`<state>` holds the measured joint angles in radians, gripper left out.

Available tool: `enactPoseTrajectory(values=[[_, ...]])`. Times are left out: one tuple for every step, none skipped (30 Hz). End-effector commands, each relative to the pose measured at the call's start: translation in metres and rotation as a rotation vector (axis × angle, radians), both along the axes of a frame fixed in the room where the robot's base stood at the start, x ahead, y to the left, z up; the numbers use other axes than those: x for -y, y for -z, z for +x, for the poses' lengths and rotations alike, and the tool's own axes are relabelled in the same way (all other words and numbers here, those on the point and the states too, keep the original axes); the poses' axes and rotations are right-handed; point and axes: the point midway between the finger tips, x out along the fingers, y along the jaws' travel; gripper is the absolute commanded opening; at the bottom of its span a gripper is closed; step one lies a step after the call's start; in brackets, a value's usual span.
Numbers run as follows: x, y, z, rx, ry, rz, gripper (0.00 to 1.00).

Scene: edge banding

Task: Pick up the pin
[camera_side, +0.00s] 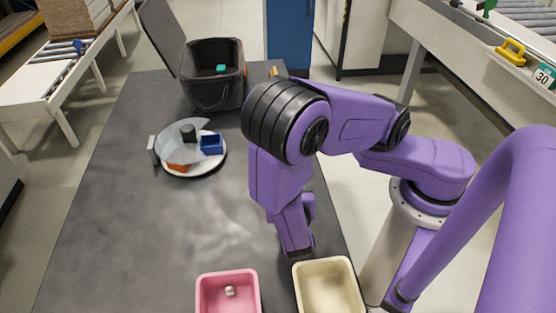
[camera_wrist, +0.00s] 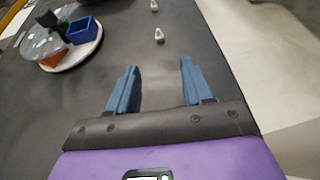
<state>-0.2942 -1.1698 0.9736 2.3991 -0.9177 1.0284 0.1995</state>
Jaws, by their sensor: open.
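Two small off-white pieces stand on the dark table in the wrist view. The nearer piece (camera_wrist: 159,36) is just beyond my gripper (camera_wrist: 160,65), roughly in line with the gap between its fingers. The other piece (camera_wrist: 154,6) is farther off at the top edge. Either could be the pin; they are too small to tell. My gripper is open, with two blue fingers apart and nothing between them. In the side view my arm hides the pieces, and the fingers cannot be made out.
A pink tray (camera_side: 200,293) holding a small pale piece (camera_side: 230,291) and a cream tray (camera_side: 328,290) are at the near edge. A round white plate (camera_side: 217,164) carries a blue box (camera_side: 211,144) and a clear cover. A black bin (camera_side: 213,90) stands behind.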

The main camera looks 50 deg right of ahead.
Motion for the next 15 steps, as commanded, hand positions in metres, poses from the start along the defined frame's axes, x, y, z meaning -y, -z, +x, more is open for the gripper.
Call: enactPoseTrajectory(values=[[0.003, 0.002, 0.002, -0.001, 0.001, -0.005, 0.51], [0.006, 0.003, 0.005, -0.001, 0.001, -0.006, 0.51], [0.01, 0.005, 0.008, -0.001, 0.003, -0.006, 0.51], [0.014, 0.007, 0.011, -0.001, 0.003, -0.006, 0.51], [0.017, 0.009, 0.014, -0.002, 0.004, -0.007, 0.51], [0.023, 0.012, 0.018, -0.001, 0.004, -0.006, 0.51], [0.026, 0.014, 0.022, -0.001, 0.004, -0.006, 0.51], [0.03, 0.016, 0.025, -0.001, 0.006, -0.006, 0.51], [0.035, 0.019, 0.029, -0.001, 0.006, -0.005, 0.51], [0.039, 0.021, 0.032, -0.001, 0.006, -0.005, 0.51], [0.043, 0.023, 0.036, -0.002, 0.007, -0.005, 0.51], [0.047, 0.025, 0.04, -0.001, 0.006, -0.004, 0.51], [0.051, 0.028, 0.043, -0.002, 0.007, -0.005, 0.51], [0.055, 0.03, 0.046, -0.002, 0.007, -0.005, 0.51], [0.06, 0.032, 0.051, -0.001, 0.007, -0.004, 0.51]])
